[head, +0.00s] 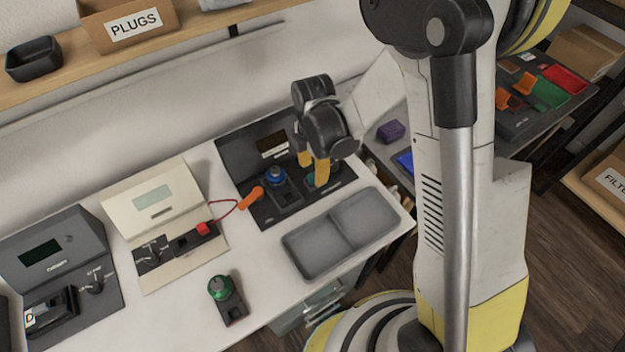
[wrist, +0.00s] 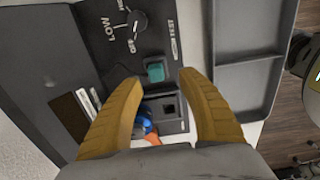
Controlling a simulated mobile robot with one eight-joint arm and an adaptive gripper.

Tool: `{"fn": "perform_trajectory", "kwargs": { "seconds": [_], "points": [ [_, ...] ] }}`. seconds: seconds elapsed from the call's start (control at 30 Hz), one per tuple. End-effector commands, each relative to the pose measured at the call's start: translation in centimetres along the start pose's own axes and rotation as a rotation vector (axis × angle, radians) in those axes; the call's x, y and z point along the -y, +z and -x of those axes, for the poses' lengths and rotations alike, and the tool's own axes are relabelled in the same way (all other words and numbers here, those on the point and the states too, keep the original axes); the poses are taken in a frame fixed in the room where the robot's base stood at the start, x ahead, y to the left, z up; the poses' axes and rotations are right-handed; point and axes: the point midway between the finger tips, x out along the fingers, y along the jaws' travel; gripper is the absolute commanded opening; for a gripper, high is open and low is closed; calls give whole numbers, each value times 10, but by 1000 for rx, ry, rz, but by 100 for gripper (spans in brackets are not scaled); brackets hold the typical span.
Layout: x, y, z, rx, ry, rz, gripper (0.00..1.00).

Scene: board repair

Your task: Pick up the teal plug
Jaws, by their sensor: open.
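The teal plug (wrist: 156,71) stands on the dark tester panel in the wrist view, beside a dial and the word TEST. It sits just beyond and between the tips of my gripper (wrist: 163,80). The two yellow fingers are spread apart with nothing between them. In the head view my gripper (head: 313,175) is over the right part of the dark tester (head: 236,152). There the plug is mostly hidden by the fingers.
A blue-topped plug (head: 276,175) and an orange connector (head: 250,198) on a red cord are left of my gripper. A grey two-part tray (head: 342,232) lies in front.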

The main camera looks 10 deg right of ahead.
Motion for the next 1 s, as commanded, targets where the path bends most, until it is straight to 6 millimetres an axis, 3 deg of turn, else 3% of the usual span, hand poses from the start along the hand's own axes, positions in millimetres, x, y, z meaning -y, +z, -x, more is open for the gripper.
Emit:
{"fn": "perform_trajectory", "kwargs": {
  "seconds": [0.27, 0.53, 0.67, 0.7, 1.0],
  "points": [
    [-6, 1, -44, 0, 0, -1, 47],
    [-6, 1, -45, 0, 0, -1, 46],
    [-6, 1, -45, 0, 0, -1, 6],
    [-6, 1, -45, 0, 0, -1, 0],
    [-6, 1, -45, 0, 0, -1, 0]
  ]
}}
